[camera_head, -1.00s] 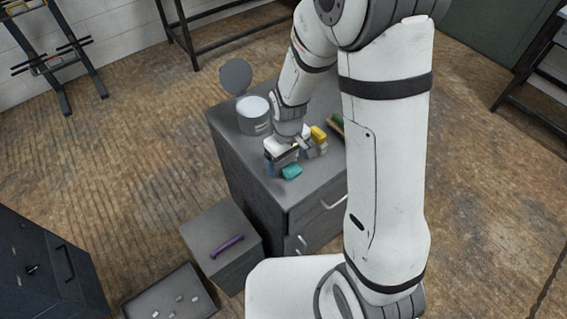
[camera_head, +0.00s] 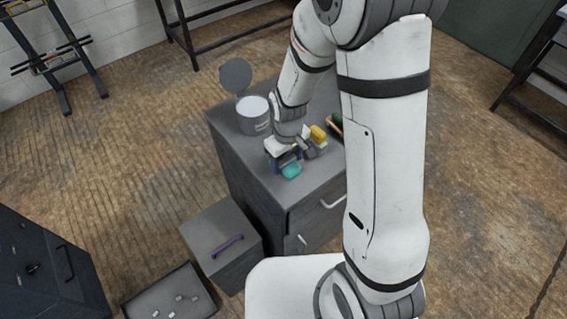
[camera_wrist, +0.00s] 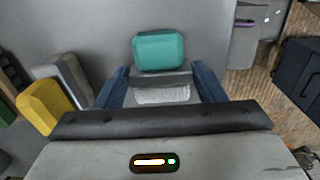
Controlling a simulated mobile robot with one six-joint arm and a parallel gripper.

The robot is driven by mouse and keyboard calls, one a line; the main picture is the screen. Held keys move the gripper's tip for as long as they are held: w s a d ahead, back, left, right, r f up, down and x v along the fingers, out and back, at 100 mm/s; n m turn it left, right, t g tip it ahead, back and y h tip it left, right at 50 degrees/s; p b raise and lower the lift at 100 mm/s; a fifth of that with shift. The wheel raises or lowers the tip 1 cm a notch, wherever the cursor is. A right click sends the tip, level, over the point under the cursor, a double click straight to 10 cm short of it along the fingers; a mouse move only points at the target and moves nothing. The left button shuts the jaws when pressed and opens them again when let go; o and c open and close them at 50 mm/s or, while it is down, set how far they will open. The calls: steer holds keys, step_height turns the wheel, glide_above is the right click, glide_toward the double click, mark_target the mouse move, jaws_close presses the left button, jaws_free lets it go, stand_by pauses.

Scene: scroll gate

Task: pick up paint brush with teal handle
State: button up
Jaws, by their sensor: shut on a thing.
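The paint brush has a teal handle (camera_wrist: 159,50), a grey ferrule and pale bristles, and lies on the grey cabinet top (camera_wrist: 105,25). In the wrist view the blue-tipped fingers of my gripper (camera_wrist: 166,88) stand on either side of the ferrule and bristles, with the teal handle extending beyond them. In the head view the teal handle (camera_head: 291,171) shows in front of my gripper (camera_head: 285,162), near the cabinet's front edge. My gripper is shut on the brush, still low at the cabinet top. The bristle end is partly hidden by my gripper body.
A yellow-handled brush (camera_wrist: 45,105) lies close beside my gripper, with a green-handled one (camera_head: 336,119) further right in the head view. An open paint can (camera_head: 253,115) stands behind. A lower grey box (camera_head: 222,243) with a purple handle and a tray (camera_head: 170,296) sit on the floor.

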mark_target(287, 162)
step_height(287, 162, up, 10)
steer(key=shift+b, duration=0.45)
steer(key=o, duration=0.5)
steer(key=c, duration=0.3)
